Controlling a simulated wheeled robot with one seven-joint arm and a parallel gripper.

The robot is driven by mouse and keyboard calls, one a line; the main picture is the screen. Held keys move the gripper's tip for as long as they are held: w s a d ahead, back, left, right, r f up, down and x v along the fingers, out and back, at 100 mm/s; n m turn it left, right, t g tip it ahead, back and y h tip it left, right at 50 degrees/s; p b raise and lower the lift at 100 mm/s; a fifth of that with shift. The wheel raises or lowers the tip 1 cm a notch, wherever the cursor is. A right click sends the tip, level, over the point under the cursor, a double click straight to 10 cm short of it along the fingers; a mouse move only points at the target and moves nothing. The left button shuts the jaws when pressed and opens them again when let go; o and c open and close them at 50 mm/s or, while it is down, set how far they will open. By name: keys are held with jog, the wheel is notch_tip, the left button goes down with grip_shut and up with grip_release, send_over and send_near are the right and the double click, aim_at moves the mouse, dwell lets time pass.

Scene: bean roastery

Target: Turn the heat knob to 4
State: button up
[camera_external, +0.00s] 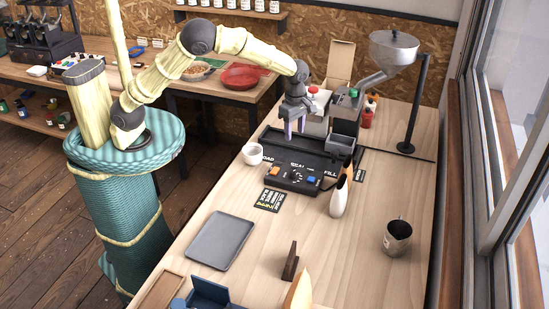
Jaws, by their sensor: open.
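The heat knob (297,177) is a small dark dial with light marks around it, in the middle of a black control box (312,187) on the wooden table. The dial's numbers and pointer are too small to read. My gripper (294,127) points down above the black machine base, behind the control box and apart from the knob. Its purple-grey fingers are open, and I see nothing between them.
A white cup (252,153) stands left of the base. A black card (269,200) and a grey tray (220,241) lie in front. A white-and-brown bottle-shaped thing (339,196) stands close at right, with a metal jug (397,237) farther right. The machine's hopper (394,50) rises behind.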

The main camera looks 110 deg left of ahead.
aim_at(293, 171)
jog(key=shift+f, duration=0.1)
notch_tip(293, 171, down, 17)
jog(key=p, duration=0.3)
jog(key=shift+f, duration=0.1)
jog(key=c, duration=1)
